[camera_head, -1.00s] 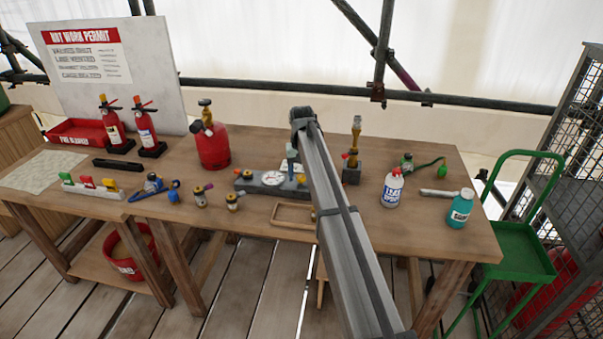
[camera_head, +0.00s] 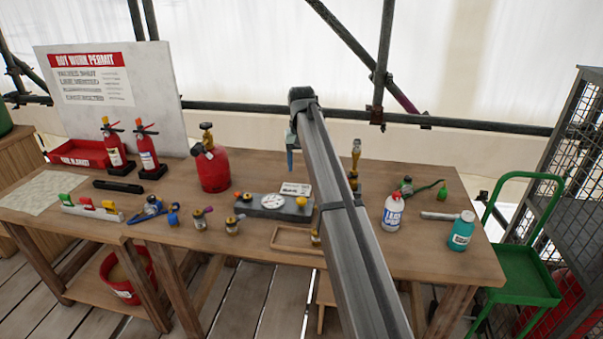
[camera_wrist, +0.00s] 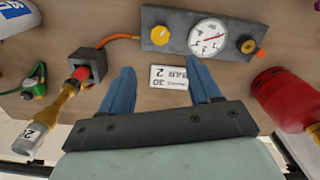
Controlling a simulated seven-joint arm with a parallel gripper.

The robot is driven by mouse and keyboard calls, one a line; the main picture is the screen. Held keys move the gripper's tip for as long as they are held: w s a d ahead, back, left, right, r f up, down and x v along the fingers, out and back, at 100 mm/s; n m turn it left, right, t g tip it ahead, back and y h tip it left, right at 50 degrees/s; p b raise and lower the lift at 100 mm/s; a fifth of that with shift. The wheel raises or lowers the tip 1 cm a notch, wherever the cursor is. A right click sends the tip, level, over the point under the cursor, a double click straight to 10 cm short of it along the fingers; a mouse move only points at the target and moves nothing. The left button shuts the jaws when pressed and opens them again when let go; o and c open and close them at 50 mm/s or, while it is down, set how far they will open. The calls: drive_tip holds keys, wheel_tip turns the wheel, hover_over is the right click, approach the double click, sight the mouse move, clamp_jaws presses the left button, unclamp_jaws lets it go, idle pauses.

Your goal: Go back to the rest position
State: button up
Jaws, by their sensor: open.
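My gripper shows in the wrist view (camera_wrist: 163,88) with its two blue fingers apart and nothing between them. In the head view my gripper (camera_head: 289,158) hangs above the workbench (camera_head: 225,189), its fingertips clear of the top. My arm crosses the middle of the bench and hides part of it. Below the gripper is a grey gauge block with a white dial (camera_head: 273,207), which also shows in the wrist view (camera_wrist: 208,38). A white label card (camera_wrist: 170,78) lies beside it. A brass torch (camera_head: 355,160) stands in a dark block, partly behind my arm.
A red gas cylinder (camera_head: 212,169) and two fire extinguishers (camera_head: 147,153) stand left of the gripper. A white bottle (camera_head: 393,212) and a teal bottle (camera_head: 461,231) stand on the right. Scaffold poles (camera_head: 450,123) run behind the bench. A mesh cage (camera_head: 560,150) is at far right.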

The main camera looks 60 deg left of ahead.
drive_tip(key=shift+r, duration=0.4)
drive_tip(key=shift+d, duration=0.1)
drive_tip(key=s+d+f+m+g+h, duration=0.1)
drive_tip(key=s+d+f+m, duration=0.25)
drive_tip(key=d+f, duration=0.55)
drive_tip(key=s+d+f+m, duration=0.2)
drive_tip(key=s+d+f, duration=0.3)
drive_tip(key=d, duration=0.7)
drive_tip(key=w+d+f+m+g, duration=0.1)
drive_tip(key=w+d+f, duration=0.2)
drive_tip(key=d+f, duration=0.95)
drive_tip(key=w+d+f+m+g+h, duration=0.1)
drive_tip(key=w+d+f+m, duration=0.15)
drive_tip(key=d+f, duration=1.05)
drive_tip(key=w+d+f+m+g, duration=0.1)
drive_tip(key=w+d+f, duration=0.5)
drive_tip(key=d, duration=1.1)
drive_tip(key=s+d+f+m+g, duration=0.1)
drive_tip(key=s+d+f, duration=0.45)
drive_tip(key=d, duration=0.25)
drive_tip(key=s+d+f, duration=0.5)
drive_tip(key=d+f, duration=0.1)
drive_tip(key=d, duration=0.3)
drive_tip(key=s+d+f+g+y, duration=0.1)
drive_tip(key=s+d+f, duration=0.1)
drive_tip(key=s+d, duration=0.2)
drive_tip(key=s+d+f+m+y, duration=0.1)
drive_tip(key=s+d, duration=0.3)
drive_tip(key=s, duration=0.5)
drive_tip(key=shift+f+g, duration=0.4)
